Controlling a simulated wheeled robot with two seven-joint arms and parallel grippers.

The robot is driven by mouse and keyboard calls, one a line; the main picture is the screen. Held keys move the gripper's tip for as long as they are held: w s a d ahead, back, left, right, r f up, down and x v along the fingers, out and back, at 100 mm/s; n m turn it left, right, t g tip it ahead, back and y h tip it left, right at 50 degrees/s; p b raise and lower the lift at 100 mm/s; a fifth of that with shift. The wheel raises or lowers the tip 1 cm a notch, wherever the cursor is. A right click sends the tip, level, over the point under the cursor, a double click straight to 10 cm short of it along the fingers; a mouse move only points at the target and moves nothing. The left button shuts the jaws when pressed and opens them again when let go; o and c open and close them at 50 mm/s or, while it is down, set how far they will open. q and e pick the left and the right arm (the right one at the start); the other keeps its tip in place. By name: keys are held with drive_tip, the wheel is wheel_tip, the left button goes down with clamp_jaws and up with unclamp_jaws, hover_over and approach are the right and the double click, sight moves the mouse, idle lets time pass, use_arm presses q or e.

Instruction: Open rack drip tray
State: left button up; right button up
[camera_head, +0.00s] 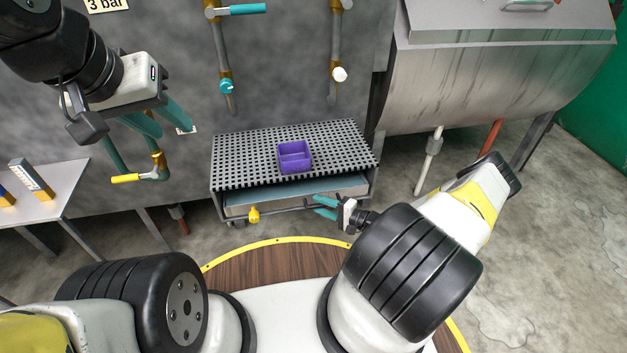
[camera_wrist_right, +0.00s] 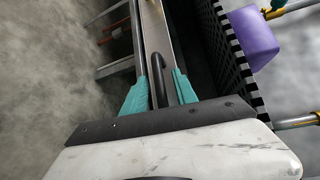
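The rack (camera_head: 245,150) is a perforated grey shelf low against the machine wall. The drip tray (camera_head: 285,193) sits beneath it, and a strip of its blue-grey inside shows below the rack's front edge. A dark bar handle (camera_head: 290,209) runs along the tray's front. My right gripper (camera_head: 318,207) is at the right end of this handle. In the right wrist view, its teal fingers (camera_wrist_right: 160,88) stand apart on either side of the dark handle (camera_wrist_right: 158,70); contact is unclear. My left gripper (camera_head: 172,131) is open and empty at the upper left, away from the tray.
A purple bin (camera_head: 294,157) stands on the rack. Pipes with valves hang on the wall above. A white table (camera_head: 55,180) is at the left, a steel drum (camera_head: 480,85) at the right. Floor in front is clear.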

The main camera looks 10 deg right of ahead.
clamp_jaws()
idle(1.3)
